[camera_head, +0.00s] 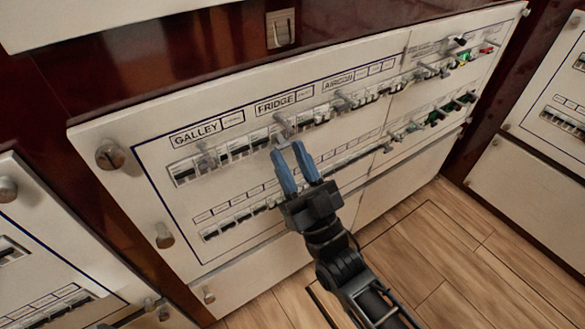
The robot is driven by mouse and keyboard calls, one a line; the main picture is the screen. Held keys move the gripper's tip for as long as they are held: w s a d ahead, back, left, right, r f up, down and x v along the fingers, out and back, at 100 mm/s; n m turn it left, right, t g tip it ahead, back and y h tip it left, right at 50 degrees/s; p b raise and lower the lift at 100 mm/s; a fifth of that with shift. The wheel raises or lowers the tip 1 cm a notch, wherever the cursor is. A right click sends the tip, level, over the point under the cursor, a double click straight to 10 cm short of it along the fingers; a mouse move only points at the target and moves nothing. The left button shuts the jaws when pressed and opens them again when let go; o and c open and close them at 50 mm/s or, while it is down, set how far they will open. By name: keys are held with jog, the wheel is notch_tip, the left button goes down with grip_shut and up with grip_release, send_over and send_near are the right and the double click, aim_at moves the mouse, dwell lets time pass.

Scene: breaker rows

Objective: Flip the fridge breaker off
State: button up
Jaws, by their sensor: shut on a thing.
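The white breaker panel (150,135) stands upright across the middle of the view, with GALLEY, FRIDGE and AIRCON labels along its upper row. The fridge breaker (282,124) has a grey lever below the FRIDGE label (275,104). My gripper (287,148), with blue fingers, reaches up from below to this lever. Its fingers are shut on the fridge breaker's lever. The fingertips partly hide the lever's lower end, and its exact on or off position is hard to tell.
The galley lever (207,153) is to the left and the aircon lever (345,98) to the right, both close by. A lower breaker row (235,222) runs beneath my fingers. Round knobs (110,154) stick out at the panel's left edge. Wooden floor (430,255) lies below right.

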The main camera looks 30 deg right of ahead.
jog(key=shift+f, duration=0.1)
dwell(0.4)
jog(key=o, duration=1.1)
jog(key=shift+c, duration=0.2)
jog(key=v, duration=0.7)
jog(key=shift+s+f, duration=0.25)
jog(key=shift+s, duration=0.05)
